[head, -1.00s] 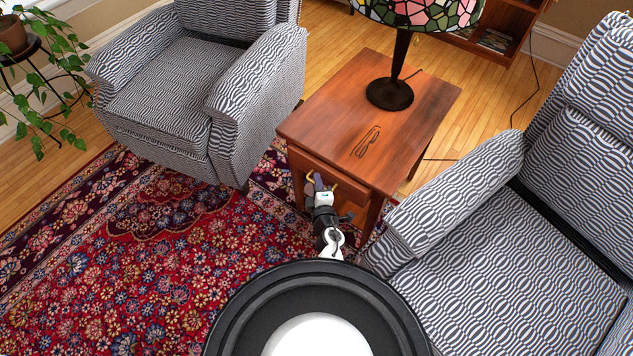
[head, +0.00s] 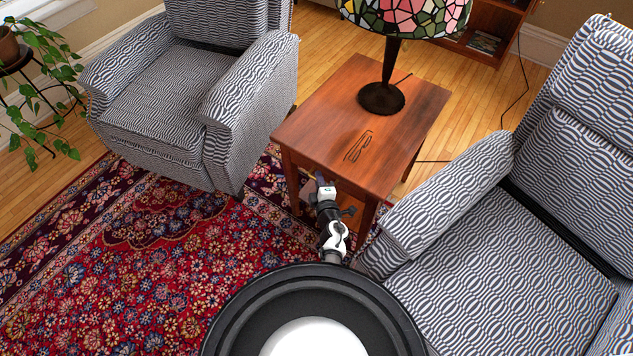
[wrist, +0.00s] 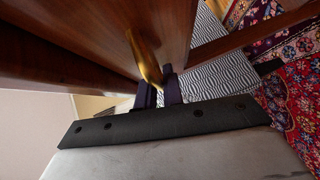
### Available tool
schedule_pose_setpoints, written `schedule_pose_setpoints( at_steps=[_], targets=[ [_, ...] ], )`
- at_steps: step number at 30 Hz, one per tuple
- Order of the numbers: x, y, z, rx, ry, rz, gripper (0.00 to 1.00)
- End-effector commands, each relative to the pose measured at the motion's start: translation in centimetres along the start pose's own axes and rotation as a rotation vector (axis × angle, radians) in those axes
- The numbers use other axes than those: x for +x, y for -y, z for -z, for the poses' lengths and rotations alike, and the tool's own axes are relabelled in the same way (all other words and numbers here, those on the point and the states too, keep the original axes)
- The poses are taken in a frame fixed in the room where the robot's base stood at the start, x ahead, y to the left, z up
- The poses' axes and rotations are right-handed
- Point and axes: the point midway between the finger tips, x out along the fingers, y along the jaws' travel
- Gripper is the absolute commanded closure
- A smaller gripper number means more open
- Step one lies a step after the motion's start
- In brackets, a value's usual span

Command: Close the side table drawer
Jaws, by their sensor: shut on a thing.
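The wooden side table (head: 420,112) stands between two armchairs, its front facing me. In the head view its drawer front is mostly hidden below the tabletop's front edge and behind my gripper (head: 320,184). I cannot tell whether the drawer is fully flush. In the wrist view the brass handle (wrist: 144,58) stands out from the wooden drawer front (wrist: 165,22). My gripper's dark fingers (wrist: 158,92) are shut on the handle's near end.
A stained-glass lamp (head: 382,98) stands on the tabletop. A patterned armchair (head: 245,95) is on the left, and another armchair (head: 455,185) is close on the right of my arm. The red rug (head: 150,270) is clear at front left.

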Motion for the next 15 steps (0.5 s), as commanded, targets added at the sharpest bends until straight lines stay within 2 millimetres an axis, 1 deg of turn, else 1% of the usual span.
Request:
schedule_pose_setpoints(
  at_steps=[1,5,6,7,15],
  targets=[
    [0.25,-0.33,-0.17,-0.002,0.005,-0.006,1.00],
    [0.29,-0.41,-0.22,-0.002,0.007,-0.007,1.00],
    [0.31,-0.45,-0.23,-0.002,0.007,-0.008,0.86],
    [0.32,-0.46,-0.23,-0.002,0.007,-0.008,0.82],
    [0.31,-0.52,-0.20,-0.001,0.006,-0.009,0.82]
  ],
)
